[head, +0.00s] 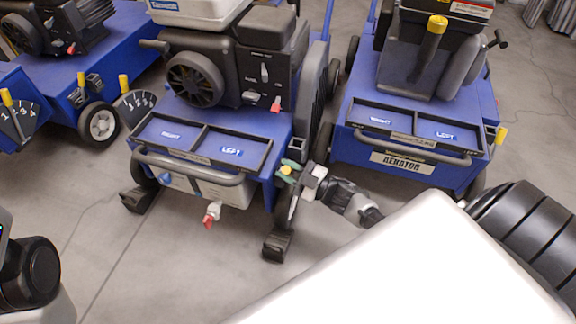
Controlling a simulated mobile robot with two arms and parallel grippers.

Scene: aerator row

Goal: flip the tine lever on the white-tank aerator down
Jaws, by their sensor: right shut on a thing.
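The white-tank aerator stands in the middle, a blue machine with a white tank (196,10) on top, a black engine and a front tray. Its tine lever shows as a yellow tip (285,170) at the right front corner of the blue deck. My right gripper (290,168) comes in from the right and is closed around this lever, with green finger parts beside the yellow tip. The fingers hide most of the lever, so its exact angle is unclear. My left gripper is out of view; only part of my left arm shows at the lower left.
Another blue aerator (405,150) stands at right, with its own yellow-tipped lever (501,135). A third aerator (128,40) is at left. A dial lever (124,82) and red-tipped drain valve (212,214) are nearby. The floor in front is clear.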

